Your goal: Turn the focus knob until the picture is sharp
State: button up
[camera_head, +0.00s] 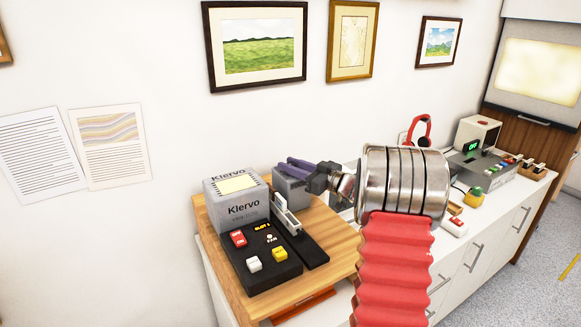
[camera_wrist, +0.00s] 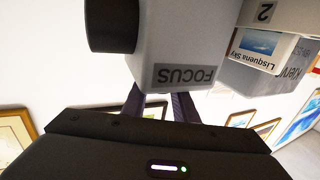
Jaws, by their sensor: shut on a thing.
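The grey Klervo projector (camera_head: 238,209) stands on a wooden board. Behind its slide carrier (camera_head: 285,214) is a grey block (camera_head: 291,193), and my gripper's purple fingers (camera_head: 300,166) are at the top of it. In the wrist view the block bears an upside-down FOCUS label (camera_wrist: 184,75), and my fingers (camera_wrist: 158,103) reach up behind it. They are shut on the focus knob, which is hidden. A black round barrel (camera_wrist: 112,25) sticks out of the block. A slide (camera_wrist: 270,42) reads "Lisquena Sky", beside a tab marked 2. The screen (camera_head: 541,71) shows a pale yellowish blur without clear detail.
A black panel (camera_head: 262,268) with red, white and yellow switches lies in front of the projector. Along the white counter to the right are a device with a green display (camera_head: 471,148), a white box (camera_head: 478,132) and small items. Framed prints (camera_head: 255,45) hang on the wall behind.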

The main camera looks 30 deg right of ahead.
jog(key=shift+a+h, duration=0.1)
jog(key=shift+h, duration=0.2)
jog(key=shift+m+t+h, duration=0.5)
jog(key=shift+m+h, duration=1.5)
jog(key=shift+h, duration=0.8)
jog(key=shift+m+h, duration=1.2)
jog(key=shift+h, duration=0.6)
jog(key=shift+m+g+h, duration=0.4)
jog(key=shift+h, duration=0.2)
jog(key=o, duration=1.1)
jog(key=shift+c, duration=0.2)
jog(key=v, duration=1.3)
jog(key=shift+s, duration=0.4)
